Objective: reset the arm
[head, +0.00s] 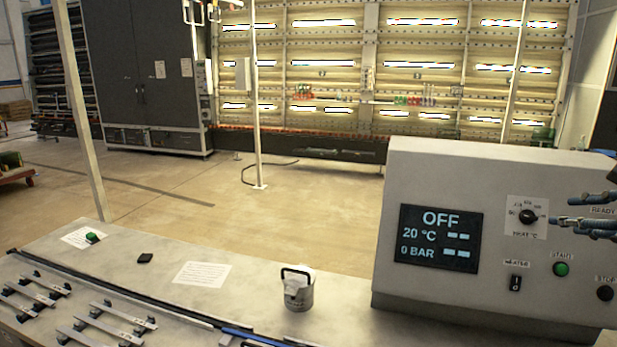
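My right gripper (580,212) comes in at the right edge, in front of the control box. Its dark blue-grey fingers point left and stand apart, with nothing seen between them. They are close to the dial (527,216) in the picture; whether they touch the panel cannot be told. Most of the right arm is cut off by the frame. My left gripper is not in view.
The grey control box (440,170) has a screen (438,238) reading OFF, 20 °C, 0 BAR, a heater switch (515,284) and a green start button (561,269). A metal cup (298,293) and paper sheet (202,273) are on the worktop (120,250). Slim posts rise behind.

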